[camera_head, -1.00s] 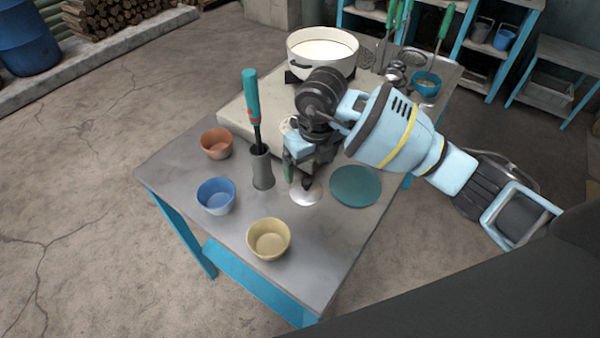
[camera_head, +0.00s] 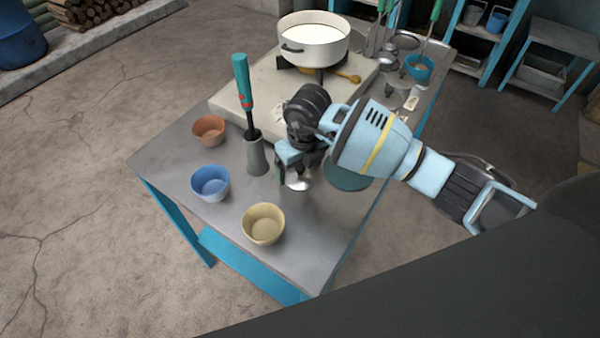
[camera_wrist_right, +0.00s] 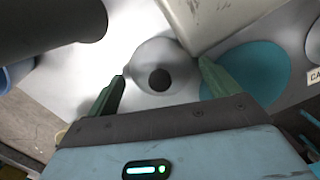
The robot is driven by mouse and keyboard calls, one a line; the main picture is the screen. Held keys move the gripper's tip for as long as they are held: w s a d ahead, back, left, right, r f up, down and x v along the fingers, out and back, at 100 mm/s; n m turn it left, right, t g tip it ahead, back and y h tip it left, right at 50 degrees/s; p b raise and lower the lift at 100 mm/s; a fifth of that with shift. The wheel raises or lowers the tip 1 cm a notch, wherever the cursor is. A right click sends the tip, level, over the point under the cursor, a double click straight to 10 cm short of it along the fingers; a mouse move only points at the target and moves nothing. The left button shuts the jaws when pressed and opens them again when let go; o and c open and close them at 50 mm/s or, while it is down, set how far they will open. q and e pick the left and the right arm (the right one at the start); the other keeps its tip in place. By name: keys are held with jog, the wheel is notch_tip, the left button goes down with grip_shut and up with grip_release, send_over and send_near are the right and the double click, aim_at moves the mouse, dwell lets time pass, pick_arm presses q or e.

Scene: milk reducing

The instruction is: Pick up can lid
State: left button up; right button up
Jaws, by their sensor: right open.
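The can lid (camera_wrist_right: 158,60), a shiny round disc with a dark knob in its middle, lies on the table in the right wrist view. In the head view the lid (camera_head: 298,183) is partly hidden under my right gripper (camera_head: 292,176). In the right wrist view the gripper (camera_wrist_right: 162,80) is open, with one green finger on each side of the lid's knob. The fingers are not closed on anything. My left gripper is not in view.
A teal disc (camera_head: 346,178) lies right of the lid. A grey holder (camera_head: 256,157) with a teal-handled tool stands close to its left. Terracotta (camera_head: 209,131), blue (camera_head: 210,184) and yellow (camera_head: 263,225) bowls stand nearby. A white pot (camera_head: 315,45) is behind.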

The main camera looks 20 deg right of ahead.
jog(key=shift+f, duration=0.25)
jog(key=shift+c, duration=0.5)
